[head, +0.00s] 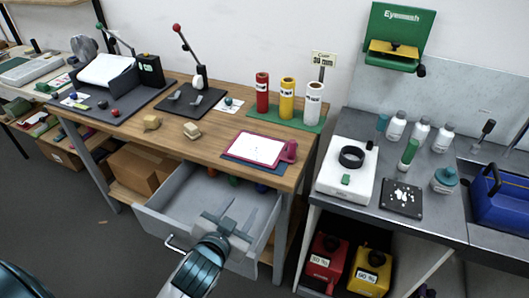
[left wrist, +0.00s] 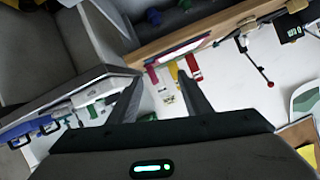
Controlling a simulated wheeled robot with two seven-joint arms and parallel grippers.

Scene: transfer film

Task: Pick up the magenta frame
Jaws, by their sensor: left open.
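The magenta frame (head: 288,153) holds a white sheet and has a handle on its right side. It lies on a dark blue mat (head: 240,160) near the front right edge of the wooden bench. In the left wrist view its edge shows as a thin magenta strip (left wrist: 181,51) beyond the fingers. My left gripper (head: 232,214) is open and empty, in front of the bench edge over the open drawer, apart from the frame. Its two fingers also show in the left wrist view (left wrist: 161,92). My right gripper is not in view.
The grey drawer (head: 160,220) stands pulled out below the bench (head: 215,152). Red, yellow and white cylinders (head: 287,98) stand on a green mat behind the frame. A grey counter (head: 385,228) with bottles stands right.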

